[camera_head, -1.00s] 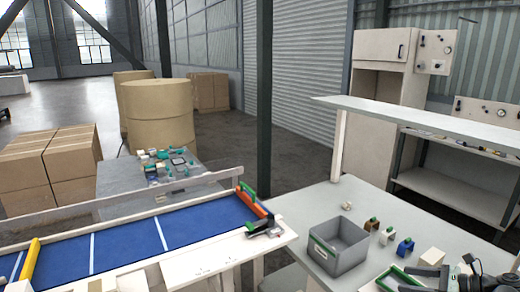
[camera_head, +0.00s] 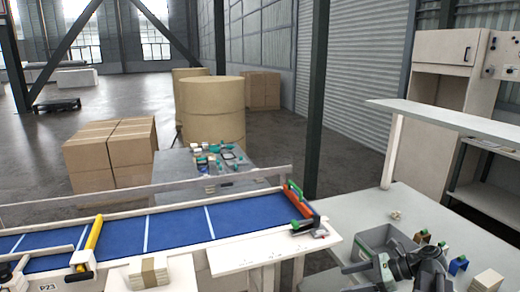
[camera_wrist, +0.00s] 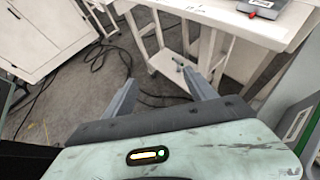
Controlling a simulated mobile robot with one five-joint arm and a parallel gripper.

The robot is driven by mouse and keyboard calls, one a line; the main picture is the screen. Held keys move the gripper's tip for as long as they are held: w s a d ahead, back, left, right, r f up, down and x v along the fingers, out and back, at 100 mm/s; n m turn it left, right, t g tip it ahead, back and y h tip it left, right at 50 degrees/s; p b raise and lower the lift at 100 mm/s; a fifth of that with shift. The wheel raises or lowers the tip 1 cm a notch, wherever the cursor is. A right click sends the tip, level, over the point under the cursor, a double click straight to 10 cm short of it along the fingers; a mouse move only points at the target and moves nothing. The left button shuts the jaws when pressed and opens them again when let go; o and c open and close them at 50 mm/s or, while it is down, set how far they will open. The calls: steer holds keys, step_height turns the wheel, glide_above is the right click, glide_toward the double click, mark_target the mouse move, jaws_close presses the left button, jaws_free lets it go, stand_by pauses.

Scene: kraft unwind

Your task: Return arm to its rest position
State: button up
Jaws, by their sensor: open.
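My gripper shows in the wrist view (camera_wrist: 157,90) with its two grey fingers spread apart and nothing between them. Below it there are dark floor, cables and the legs of a white table. In the head view my arm and gripper are folded at the bottom right, in front of the grey bin (camera_head: 385,240), and cover part of it. The fingertips cannot be made out clearly there.
The grey worktable (camera_head: 345,212) holds the bin, several small blocks and a cream block (camera_head: 487,281). A blue conveyor (camera_head: 180,228) with a yellow bar (camera_head: 94,232) runs along the left. A white shelf (camera_head: 450,120) overhangs the worktable. Cables (camera_wrist: 100,55) lie on the floor.

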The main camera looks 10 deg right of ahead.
steer(key=s+a+f+n+g+h, duration=0.1)
steer(key=a+f+n+g+h, duration=0.3)
steer(key=a+n, duration=0.55)
steer(key=a+f+n+g+h, duration=0.2)
steer(key=a+f+n+h, duration=0.3)
steer(key=a, duration=0.9)
steer(key=d+f+n+t+h, duration=0.1)
steer(key=d+f+n+h, duration=0.1)
steer(key=d+n, duration=0.4)
steer(key=shift+w+d+f+n+t, duration=0.3)
steer(key=shift+w+f+n, duration=0.15)
steer(key=shift+n, duration=0.5)
